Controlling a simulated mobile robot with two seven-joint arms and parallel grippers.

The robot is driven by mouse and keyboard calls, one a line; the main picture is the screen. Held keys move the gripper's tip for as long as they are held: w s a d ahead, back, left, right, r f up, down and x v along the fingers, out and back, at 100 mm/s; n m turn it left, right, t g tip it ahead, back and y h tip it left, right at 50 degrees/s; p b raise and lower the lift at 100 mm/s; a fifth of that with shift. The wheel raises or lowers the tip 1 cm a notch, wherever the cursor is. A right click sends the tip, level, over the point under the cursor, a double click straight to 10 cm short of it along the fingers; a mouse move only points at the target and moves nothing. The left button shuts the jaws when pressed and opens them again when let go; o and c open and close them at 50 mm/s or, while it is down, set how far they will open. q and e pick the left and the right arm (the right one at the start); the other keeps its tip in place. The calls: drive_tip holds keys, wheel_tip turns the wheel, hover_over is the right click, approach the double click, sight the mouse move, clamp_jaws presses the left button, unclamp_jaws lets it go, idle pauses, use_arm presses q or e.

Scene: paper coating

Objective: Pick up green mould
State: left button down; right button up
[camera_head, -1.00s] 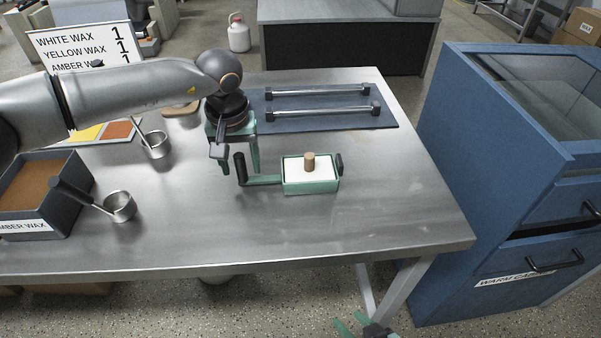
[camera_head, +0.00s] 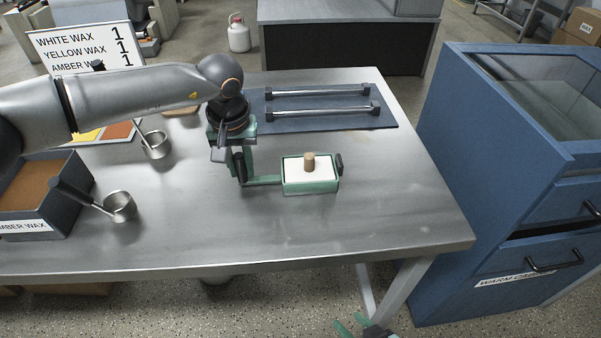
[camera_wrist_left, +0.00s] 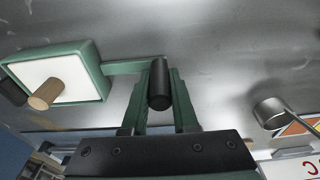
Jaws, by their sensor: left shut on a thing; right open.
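The green mould (camera_head: 311,187) sits on the metal table, with white filling and a wooden peg (camera_head: 310,161) standing in it. A green bar runs from its left side to an upright black handle (camera_head: 238,167). My left gripper (camera_head: 239,170) is shut on that handle. In the left wrist view, the black handle (camera_wrist_left: 160,88) is between the green fingers, and the mould (camera_wrist_left: 95,70) shows at upper left. The mould appears to rest on the table. My right gripper (camera_head: 362,328) is open and empty at the bottom edge, below the table's front.
A dark mat (camera_head: 330,113) with two metal bars lies behind the mould. Two metal ladles (camera_head: 120,206) and an amber wax bin (camera_head: 36,190) are on the left. A blue cabinet (camera_head: 500,190) stands right of the table (camera_head: 400,220). The table right of the mould is clear.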

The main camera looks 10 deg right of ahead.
use_arm(q)
drive_tip(key=shift+r, duration=0.15)
drive_tip(key=shift+w+r, duration=0.1)
drive_tip(key=shift+r, duration=0.4)
drive_tip(key=s+d+r, duration=0.1)
drive_tip(key=s+r, duration=1.1)
drive_tip(key=s, duration=0.2)
drive_tip(key=shift+d+b, duration=0.35)
drive_tip(key=shift+d, duration=0.05)
drive_tip(key=shift+f, duration=0.15)
drive_tip(key=shift+w+a+f+b, duration=0.3)
drive_tip(key=shift+w+f+b, duration=0.2)
drive_tip(key=shift+w+f, duration=1.75)
drive_tip(key=shift+w+a+f+b, duration=0.25)
drive_tip(key=shift+w+f+b, duration=0.3)
drive_tip(key=shift+w+f, duration=1.65)
drive_tip(key=shift+w+a+f+b, duration=0.3)
drive_tip(key=shift+w+f+b, duration=0.2)
drive_tip(key=shift+w+f, duration=1.75)
drive_tip(key=shift+w+r, duration=0.2)
drive_tip(key=shift+r, duration=0.05)
